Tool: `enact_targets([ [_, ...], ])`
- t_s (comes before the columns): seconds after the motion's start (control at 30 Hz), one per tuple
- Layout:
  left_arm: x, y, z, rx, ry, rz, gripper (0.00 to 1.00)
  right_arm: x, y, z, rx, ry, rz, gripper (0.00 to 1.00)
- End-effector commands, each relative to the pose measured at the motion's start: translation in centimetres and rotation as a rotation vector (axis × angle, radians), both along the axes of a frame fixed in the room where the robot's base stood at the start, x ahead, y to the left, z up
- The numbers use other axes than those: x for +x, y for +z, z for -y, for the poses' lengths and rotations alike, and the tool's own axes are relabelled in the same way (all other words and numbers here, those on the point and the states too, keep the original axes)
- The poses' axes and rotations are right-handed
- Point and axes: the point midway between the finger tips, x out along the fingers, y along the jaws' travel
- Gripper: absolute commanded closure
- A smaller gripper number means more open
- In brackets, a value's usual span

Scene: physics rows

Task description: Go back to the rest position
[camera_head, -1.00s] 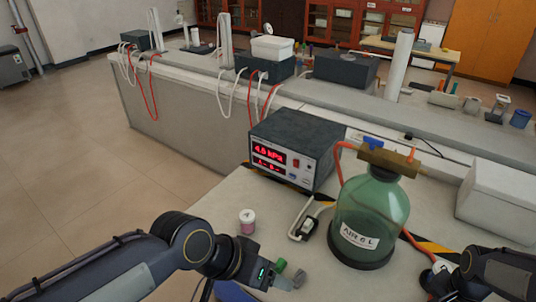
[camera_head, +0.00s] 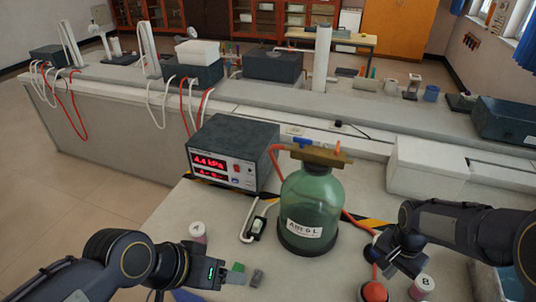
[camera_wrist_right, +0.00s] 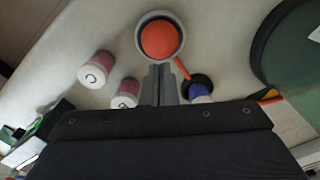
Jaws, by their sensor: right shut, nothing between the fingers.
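My right gripper (camera_head: 385,266) hangs over the right front of the bench in the head view. In the right wrist view its fingers (camera_wrist_right: 160,84) are together and empty. They point towards an orange ball (camera_wrist_right: 158,40) in a round grey dish (camera_wrist_right: 177,20); the ball (camera_head: 375,291) also shows at the bottom of the head view. I cannot tell how high the fingers are above the bench. My left gripper (camera_head: 240,277) is low at the left front. A green piece and a grey piece show at its tip; its jaw state is unclear.
A green bottle (camera_head: 310,205) stands between the arms, with a pressure box (camera_head: 232,150) behind left. Cup A (camera_head: 198,231) is near the left gripper, cup B (camera_head: 424,284) below the right arm. A white box (camera_head: 427,167) stands behind. Other cups (camera_wrist_right: 96,68) lie near the dish.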

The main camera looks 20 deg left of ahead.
Motion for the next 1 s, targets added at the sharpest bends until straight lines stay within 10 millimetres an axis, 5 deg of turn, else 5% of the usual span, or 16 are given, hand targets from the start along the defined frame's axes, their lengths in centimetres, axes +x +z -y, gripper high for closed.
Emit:
enact_targets([
  [0.67, 0.0, 0.4, 0.0, 0.000, 0.000, 0.000, 0.32, -0.3, 1.3, 0.3, 0.019, -0.001, 0.005, 1.00],
  [0.83, 0.0, 0.2, 0.0, 0.000, 0.000, 0.000, 0.32, -2.6, 4.8, 2.3, 0.132, 0.016, 0.042, 1.00],
  [1.0, 0.0, -0.1, 0.0, 0.000, 0.000, 0.000, 0.32, -7.3, 9.5, 4.9, 0.266, 0.075, 0.142, 1.00],
])
